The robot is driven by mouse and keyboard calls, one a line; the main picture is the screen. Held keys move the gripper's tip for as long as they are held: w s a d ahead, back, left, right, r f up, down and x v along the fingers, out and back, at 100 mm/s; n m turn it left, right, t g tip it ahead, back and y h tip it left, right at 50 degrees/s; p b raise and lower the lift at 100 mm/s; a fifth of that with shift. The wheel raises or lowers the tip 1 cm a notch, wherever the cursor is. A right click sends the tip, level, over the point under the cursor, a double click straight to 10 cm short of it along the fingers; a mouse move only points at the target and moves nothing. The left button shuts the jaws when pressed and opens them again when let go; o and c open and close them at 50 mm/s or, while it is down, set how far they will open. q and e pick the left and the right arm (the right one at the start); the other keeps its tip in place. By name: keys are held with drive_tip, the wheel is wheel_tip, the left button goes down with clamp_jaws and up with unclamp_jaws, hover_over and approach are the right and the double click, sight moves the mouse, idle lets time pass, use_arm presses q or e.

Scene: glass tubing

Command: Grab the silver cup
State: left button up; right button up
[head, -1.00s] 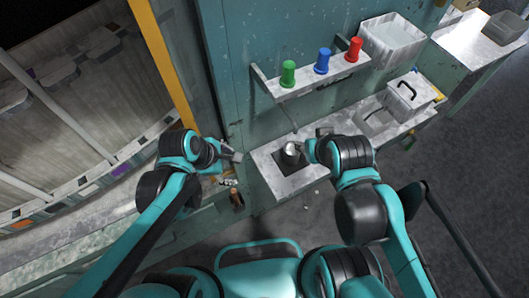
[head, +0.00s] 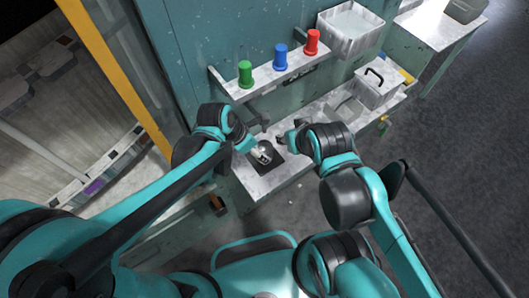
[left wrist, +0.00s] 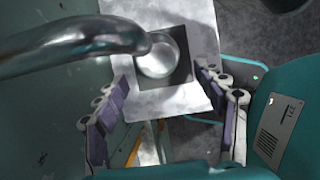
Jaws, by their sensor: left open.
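The silver cup (head: 264,154) stands over a dark square (head: 272,163) in the counter. In the left wrist view the cup (left wrist: 158,58) shows from above, its upper left part hidden by a metal pipe. My left gripper (head: 251,146) is at the cup's upper left in the head view. In the left wrist view its purple-padded fingers (left wrist: 163,80) are spread wide, one to each side below the cup, with nothing between them. My right gripper (head: 281,139) is just right of the cup; its fingers are too small to read.
The curved metal pipe (left wrist: 75,48) crosses close in front of the left wrist camera. A wall shelf holds a green (head: 245,75), a blue (head: 281,57) and a red (head: 312,42) holder. A lidded box (head: 376,88) stands farther right on the counter.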

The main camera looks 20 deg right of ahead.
sight(265, 149)
use_arm(q)
drive_tip(key=b+x, duration=0.1)
drive_tip(key=x, duration=0.2)
drive_tip(key=d+b+x, duration=0.1)
drive_tip(key=x, duration=0.1)
drive_tip(key=shift+w+d+f, duration=0.1)
drive_tip(key=shift+w+d, duration=0.05)
drive_tip(key=shift+w, duration=0.1)
drive_tip(key=c, duration=1.4)
drive_tip(key=shift+r, duration=0.2)
